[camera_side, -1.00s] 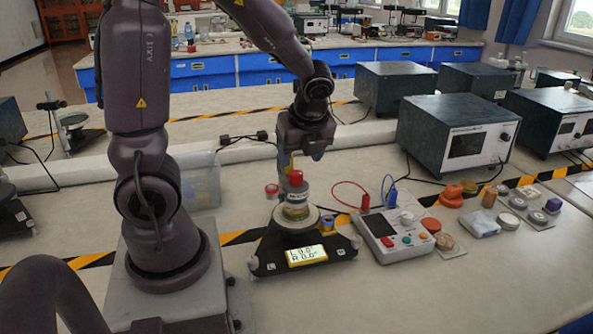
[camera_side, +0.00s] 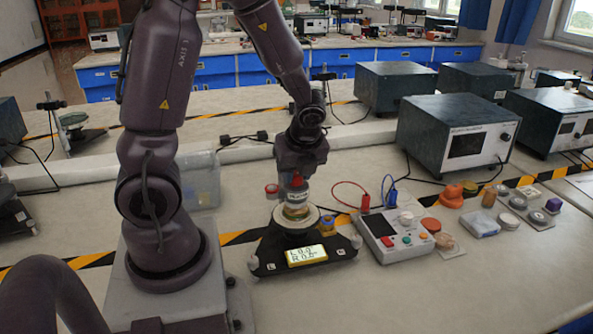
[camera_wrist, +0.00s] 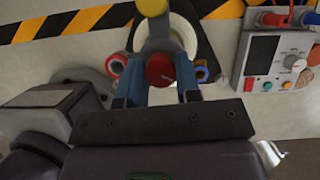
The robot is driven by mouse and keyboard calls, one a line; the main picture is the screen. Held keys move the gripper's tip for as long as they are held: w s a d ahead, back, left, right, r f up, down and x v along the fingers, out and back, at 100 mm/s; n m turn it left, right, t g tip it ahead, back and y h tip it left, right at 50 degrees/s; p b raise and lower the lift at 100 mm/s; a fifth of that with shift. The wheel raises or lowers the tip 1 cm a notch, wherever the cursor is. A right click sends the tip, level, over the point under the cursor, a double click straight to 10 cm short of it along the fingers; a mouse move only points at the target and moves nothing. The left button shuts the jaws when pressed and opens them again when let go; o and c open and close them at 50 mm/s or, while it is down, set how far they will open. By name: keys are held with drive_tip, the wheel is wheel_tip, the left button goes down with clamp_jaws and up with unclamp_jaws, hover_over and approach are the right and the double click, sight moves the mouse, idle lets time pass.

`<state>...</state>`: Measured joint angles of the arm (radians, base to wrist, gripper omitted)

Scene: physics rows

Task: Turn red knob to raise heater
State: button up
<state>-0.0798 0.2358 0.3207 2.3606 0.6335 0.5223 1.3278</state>
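The red knob (camera_side: 296,182) sits on top of a small round column on a black three-cornered device (camera_side: 275,247) with a lit yellow display. In the wrist view the knob (camera_wrist: 160,71) shows as a red disc with a pale mark. My gripper (camera_side: 298,174) points down at the knob from above. In the wrist view the two blue fingers of my gripper (camera_wrist: 161,76) stand on either side of the knob. They are apart, and I cannot tell whether they touch it. In the side view the fingertips are small and partly merge with the knob.
A grey control box (camera_side: 393,236) with buttons and red and blue plugs stands just right of the device. A clear plastic bin (camera_side: 201,183) stands to the left. A large dark power unit (camera_side: 457,133) stands behind at right. Small loose parts lie at the far right.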

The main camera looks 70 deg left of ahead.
drive_tip(key=shift+n, duration=0.3)
drive_tip(key=n+g, duration=0.1)
drive_tip(key=n, duration=0.2)
drive_tip(key=n+g+h, duration=0.1)
drive_tip(key=n, duration=0.2)
drive_tip(key=shift+w+n, duration=0.15)
drive_tip(key=shift+n, duration=0.15)
drive_tip(key=n+g+h, duration=0.1)
drive_tip(key=n, duration=0.2)
drive_tip(key=n+h, duration=0.1)
drive_tip(key=n, duration=0.3)
drive_tip(key=shift+a+g+h, duration=0.1)
drive_tip(key=shift+g+h, duration=0.2)
drive_tip(key=shift+g, duration=0.1)
drive_tip(key=n, duration=0.2)
drive_tip(key=n+h, duration=0.1)
drive_tip(key=n, duration=0.1)
drive_tip(key=shift+n+h, duration=0.3)
drive_tip(key=n+h, duration=0.1)
drive_tip(key=n, duration=0.3)
drive_tip(key=shift+a+n+t+h, duration=0.1)
drive_tip(key=shift+n+t+h, duration=0.2)
drive_tip(key=shift+n+h, duration=0.1)
drive_tip(key=o, duration=0.9)
drive_tip(key=shift+o, duration=0.2)
